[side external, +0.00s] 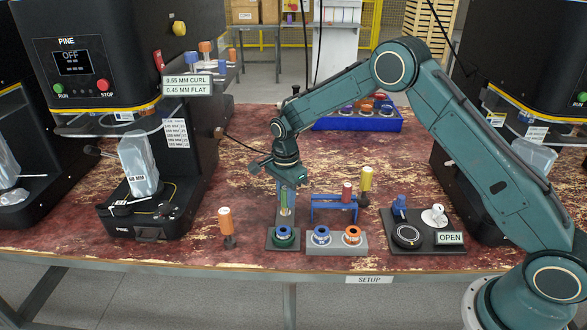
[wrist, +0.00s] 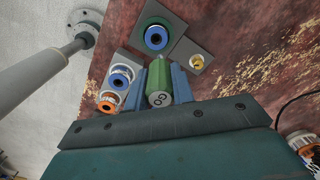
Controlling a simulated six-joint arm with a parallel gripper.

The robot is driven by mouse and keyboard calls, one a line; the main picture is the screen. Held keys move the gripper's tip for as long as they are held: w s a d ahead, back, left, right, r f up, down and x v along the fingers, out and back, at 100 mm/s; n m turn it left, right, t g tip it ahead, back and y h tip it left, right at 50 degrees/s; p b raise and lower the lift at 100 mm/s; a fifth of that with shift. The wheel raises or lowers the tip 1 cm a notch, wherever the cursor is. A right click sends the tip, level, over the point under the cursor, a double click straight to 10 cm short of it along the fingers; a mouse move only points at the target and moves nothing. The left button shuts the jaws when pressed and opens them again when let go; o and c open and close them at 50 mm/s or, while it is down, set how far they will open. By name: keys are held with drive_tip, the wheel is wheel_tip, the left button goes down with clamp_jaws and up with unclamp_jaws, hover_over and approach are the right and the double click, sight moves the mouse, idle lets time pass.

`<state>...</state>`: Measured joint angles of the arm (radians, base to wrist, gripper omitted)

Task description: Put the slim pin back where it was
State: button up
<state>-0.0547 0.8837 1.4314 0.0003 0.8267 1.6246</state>
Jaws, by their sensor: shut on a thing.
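My gripper (side external: 285,212) points down and is shut on a green pin marked GO (wrist: 160,82), which also shows between the fingers in the side view. The pin looks upright.
A grey block (side external: 336,249) holds a blue ring (side external: 321,236) and an orange ring (side external: 352,235), close right of the gripper. A yellow-topped piece (side external: 366,178), an orange-topped piece (side external: 226,220) and a black plate (side external: 420,247) with an OPEN sign stand nearby.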

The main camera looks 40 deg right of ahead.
drive_tip(key=s+d+r, duration=0.1)
drive_tip(key=d+r, duration=1.3)
drive_tip(key=r, duration=0.2)
wheel_tip(320, 180, down, 16)
drive_tip(key=shift+s+a, duration=0.15)
drive_tip(key=shift+a, duration=0.05)
drive_tip(key=shift+f, duration=0.2)
drive_tip(key=shift+f, duration=2.05)
drive_tip(key=shift+f, duration=0.35)
drive_tip(key=o, duration=0.9)
drive_tip(key=shift+o, duration=0.2)
drive_tip(key=shift+r, duration=0.1)
